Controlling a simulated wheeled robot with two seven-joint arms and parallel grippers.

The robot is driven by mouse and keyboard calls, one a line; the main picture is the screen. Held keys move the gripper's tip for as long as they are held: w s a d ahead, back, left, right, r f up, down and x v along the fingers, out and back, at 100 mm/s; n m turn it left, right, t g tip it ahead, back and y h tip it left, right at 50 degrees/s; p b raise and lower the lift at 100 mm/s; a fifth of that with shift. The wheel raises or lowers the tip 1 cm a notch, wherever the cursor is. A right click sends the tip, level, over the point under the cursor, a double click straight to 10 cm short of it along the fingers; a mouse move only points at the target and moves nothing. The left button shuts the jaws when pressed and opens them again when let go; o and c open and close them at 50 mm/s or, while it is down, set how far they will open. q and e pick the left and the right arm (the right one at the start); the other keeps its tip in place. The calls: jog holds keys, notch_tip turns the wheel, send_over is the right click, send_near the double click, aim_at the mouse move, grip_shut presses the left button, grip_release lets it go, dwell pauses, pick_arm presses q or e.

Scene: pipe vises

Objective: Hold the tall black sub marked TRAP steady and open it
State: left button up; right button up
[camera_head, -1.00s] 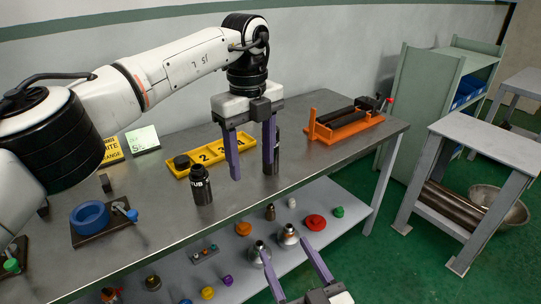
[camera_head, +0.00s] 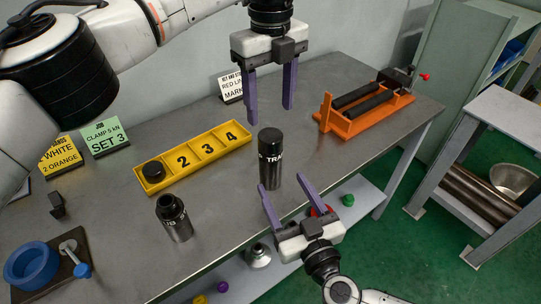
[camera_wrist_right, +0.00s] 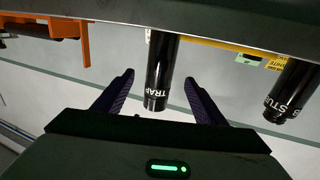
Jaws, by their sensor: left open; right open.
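The tall black TRAP sub (camera_head: 270,165) stands upright on the metal bench near its front edge, with a wide black top and white lettering. My left gripper (camera_head: 270,115) is open and empty, fingers pointing down, just above and behind the sub's top in the picture. My right gripper (camera_head: 283,182) is open in front of the sub, fingers pointing toward it. In the right wrist view, which looks inverted, the TRAP sub (camera_wrist_right: 160,75) shows between the open fingers (camera_wrist_right: 158,80), apart from both. Whether it is within their reach is unclear.
A shorter black sub (camera_head: 174,220) stands to the left. A yellow numbered tray (camera_head: 195,174) holds a black disc in its first slot. An orange vise (camera_head: 340,125) is at back right. A blue ring (camera_head: 32,262) and sign cards are left. A lower shelf (camera_head: 372,193) holds several coloured parts.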

aim_at(274, 172)
pick_arm(q)
jog(key=shift+s, duration=0.15)
pick_arm(e)
jog(key=x, duration=0.8)
jog(key=shift+w+a, duration=0.2)
jog(key=shift+w, duration=0.05)
